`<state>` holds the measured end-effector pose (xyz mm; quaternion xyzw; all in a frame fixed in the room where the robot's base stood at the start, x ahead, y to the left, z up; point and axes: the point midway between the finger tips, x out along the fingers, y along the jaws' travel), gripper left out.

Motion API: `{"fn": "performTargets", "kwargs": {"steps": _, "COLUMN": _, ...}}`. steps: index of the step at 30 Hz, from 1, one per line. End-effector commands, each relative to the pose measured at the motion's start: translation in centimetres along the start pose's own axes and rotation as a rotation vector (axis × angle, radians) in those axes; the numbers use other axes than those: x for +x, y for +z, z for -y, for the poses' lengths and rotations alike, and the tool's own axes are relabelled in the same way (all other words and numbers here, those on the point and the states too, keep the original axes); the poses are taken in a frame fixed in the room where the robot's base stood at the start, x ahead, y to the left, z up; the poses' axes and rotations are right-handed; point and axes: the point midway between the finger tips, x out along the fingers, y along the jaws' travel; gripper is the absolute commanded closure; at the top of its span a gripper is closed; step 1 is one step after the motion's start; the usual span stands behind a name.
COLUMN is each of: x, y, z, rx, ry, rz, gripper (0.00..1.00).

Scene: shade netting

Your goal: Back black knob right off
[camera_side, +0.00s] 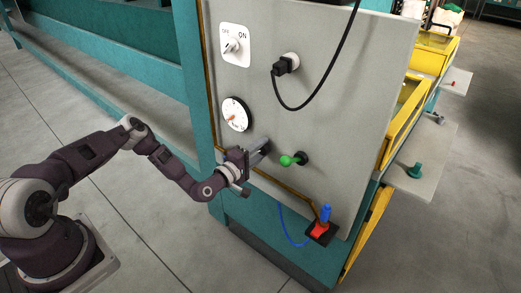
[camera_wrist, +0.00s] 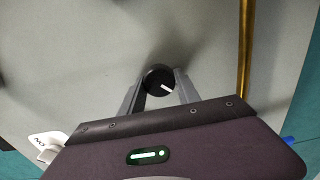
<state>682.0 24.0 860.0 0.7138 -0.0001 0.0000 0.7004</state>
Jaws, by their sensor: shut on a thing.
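The black knob (camera_wrist: 154,76) is round and sits on the grey panel in the wrist view. A short white mark on its face points right and slightly down. My gripper (camera_side: 261,152) faces the panel, left of the green-balled lever, in the side view. Its two fingers stand one on either side of the knob in the wrist view and are shut on it. The knob appears still at the panel.
The panel (camera_side: 339,114) also bears a white ON/OFF switch (camera_side: 234,45), a black plug (camera_side: 284,66) with a hanging cable, a round dial (camera_side: 235,114) and a green-balled lever (camera_side: 291,160) close right of my gripper.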

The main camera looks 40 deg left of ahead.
Motion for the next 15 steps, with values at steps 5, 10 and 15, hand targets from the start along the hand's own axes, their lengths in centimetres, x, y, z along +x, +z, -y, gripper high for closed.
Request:
{"fn": "performTargets", "kwargs": {"steps": 5, "x": -0.02, "y": -0.04, "z": 0.03, "rx": -0.029, "ry": 0.000, "rz": -0.001, "gripper": 1.00}}
{"fn": "performTargets", "kwargs": {"steps": 10, "x": -0.02, "y": -0.03, "z": 0.03, "rx": -0.037, "ry": 0.000, "rz": -0.001, "gripper": 1.00}}
{"fn": "performTargets", "kwargs": {"steps": 15, "x": -0.02, "y": -0.02, "z": 0.03, "rx": -0.037, "ry": 0.000, "rz": -0.001, "gripper": 1.00}}
